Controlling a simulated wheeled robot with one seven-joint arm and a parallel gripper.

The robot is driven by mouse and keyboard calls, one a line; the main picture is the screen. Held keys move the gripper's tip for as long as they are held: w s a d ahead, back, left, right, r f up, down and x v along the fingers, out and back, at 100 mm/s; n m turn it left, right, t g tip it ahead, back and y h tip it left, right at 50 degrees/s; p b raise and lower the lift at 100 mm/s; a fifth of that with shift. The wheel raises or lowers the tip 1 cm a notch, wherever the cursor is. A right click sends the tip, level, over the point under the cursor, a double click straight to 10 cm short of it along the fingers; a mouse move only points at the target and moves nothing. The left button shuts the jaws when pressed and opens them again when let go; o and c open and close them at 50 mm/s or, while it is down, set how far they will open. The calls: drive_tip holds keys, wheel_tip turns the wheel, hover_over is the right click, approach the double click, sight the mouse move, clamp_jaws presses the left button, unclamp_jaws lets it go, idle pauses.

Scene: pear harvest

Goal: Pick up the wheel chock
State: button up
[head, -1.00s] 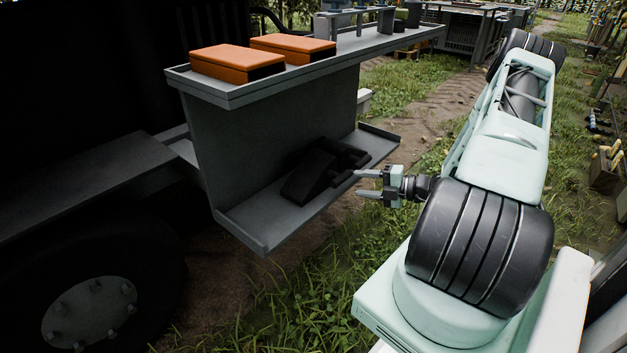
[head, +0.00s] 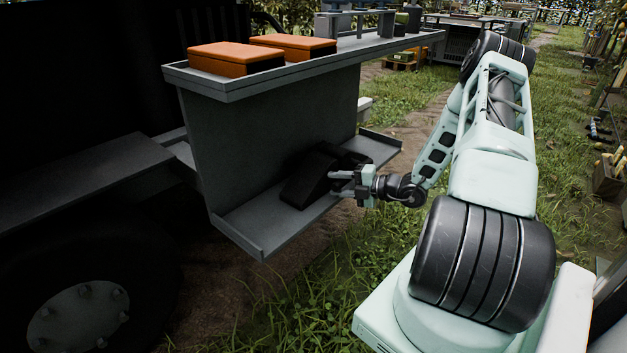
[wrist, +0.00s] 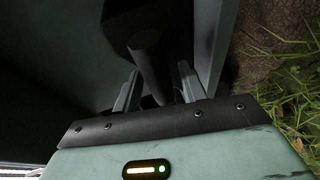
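The wheel chock (head: 307,182) is a black wedge on the lower grey shelf (head: 245,232) of the vehicle's side. In the wrist view its dark, bar-like handle (wrist: 148,58) runs down between the two fingers. My gripper (head: 338,181) is at the right side of the chock. In the wrist view my gripper (wrist: 156,88) is open, with one finger on each side of the handle and a gap visible on both sides. The fingertips partly overlap the chock in the head view, so contact there is hard to judge.
A grey upright panel (head: 270,130) stands right behind the chock. The upper shelf (head: 236,88) overhangs it, with two orange boxes (head: 232,58) on top. The lower shelf has a raised lip (head: 262,250). Open grass (head: 300,290) lies in front.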

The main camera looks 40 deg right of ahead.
clamp_jaws()
drive_tip(key=shift+r, duration=0.1)
drive_tip(key=shift+s+r+p, duration=0.15)
drive_tip(key=shift+r+p, duration=0.25)
drive_tip(key=shift+p, duration=0.15)
wheel_tip(320, 180, up, 7)
drive_tip(key=p, duration=0.4)
drive_tip(key=shift+f, duration=0.15)
drive_tip(key=s+d+p, duration=0.1)
drive_tip(key=s+p, duration=0.3)
drive_tip(key=s, duration=1.5)
drive_tip(key=shift+s+d+f+p, duration=0.25)
drive_tip(key=shift+s+f+p, duration=0.05)
drive_tip(key=shift+s, duration=0.05)
